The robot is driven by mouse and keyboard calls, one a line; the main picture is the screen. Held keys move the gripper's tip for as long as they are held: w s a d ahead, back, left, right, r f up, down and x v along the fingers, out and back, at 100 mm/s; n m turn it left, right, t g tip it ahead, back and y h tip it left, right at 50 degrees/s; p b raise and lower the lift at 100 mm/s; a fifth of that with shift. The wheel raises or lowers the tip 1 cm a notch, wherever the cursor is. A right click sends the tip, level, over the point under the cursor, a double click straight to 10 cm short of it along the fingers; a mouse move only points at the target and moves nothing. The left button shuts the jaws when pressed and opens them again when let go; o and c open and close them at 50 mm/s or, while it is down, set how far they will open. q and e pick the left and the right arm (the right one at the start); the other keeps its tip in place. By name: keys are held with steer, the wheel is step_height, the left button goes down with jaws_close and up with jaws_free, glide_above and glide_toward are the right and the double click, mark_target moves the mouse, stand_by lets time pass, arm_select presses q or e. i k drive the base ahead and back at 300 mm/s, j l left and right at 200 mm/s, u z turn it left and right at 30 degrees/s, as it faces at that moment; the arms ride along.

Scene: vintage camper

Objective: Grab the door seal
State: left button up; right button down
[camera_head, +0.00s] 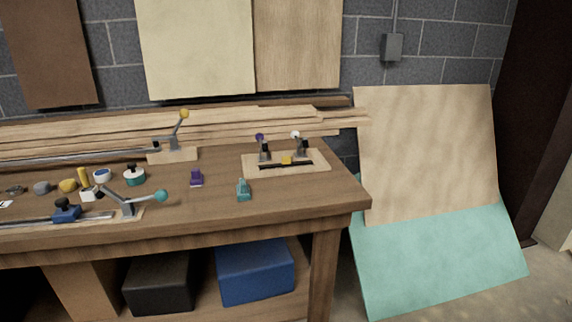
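I see a workbench (290,213) with small parts and tools on it. Nothing in view is plainly marked as the door seal. A dark narrow strip (271,165) lies on a light wooden board (308,166) near the bench's right end, and I cannot tell whether it is the seal. A small yellow block (287,159) sits at the strip. Two upright clamps, one with a purple knob (260,137) and one with a white knob (295,134), stand on the same board. Neither of my grippers is in view.
A purple block (196,178) and a teal tool (243,190) stand left of the board. Lever tools with teal (162,196) and yellow (184,114) knobs are farther left. Planks (230,121) line the back. Sheets (430,150) lean at right. Bins (255,270) sit below.

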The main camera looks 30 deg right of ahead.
mark_target(286, 160)
steer(key=i+l+u, duration=0.2)
steer(key=l+u, duration=0.2)
steer(key=l, duration=0.7)
steer(key=l+u, duration=0.35)
steer(key=l, duration=0.7)
